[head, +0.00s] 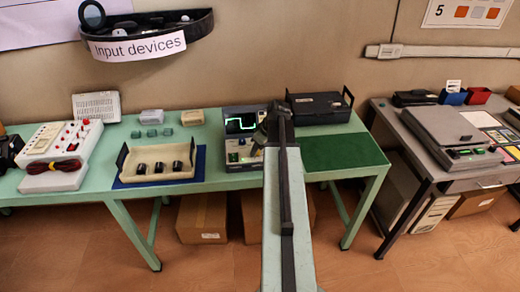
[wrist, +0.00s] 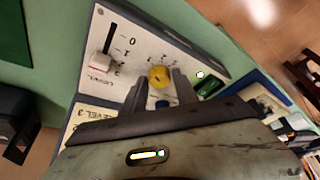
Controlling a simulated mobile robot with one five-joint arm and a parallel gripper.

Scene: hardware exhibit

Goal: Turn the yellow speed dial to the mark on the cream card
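The yellow speed dial (wrist: 159,77) is on the white panel (wrist: 137,43) of a box, in the wrist view. It has a dark mark on its face. My gripper (wrist: 160,84) is open, its two dark fingers apart on either side of the dial in the picture. I cannot tell whether they touch it.
A slider (wrist: 101,62) marked LEVEL, a blue knob (wrist: 163,103) and a green switch (wrist: 209,86) are close to the dial. A cream tray (head: 158,168) stands left of the box; a black case (head: 318,106) stands right. A green mat (head: 343,152) is bare.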

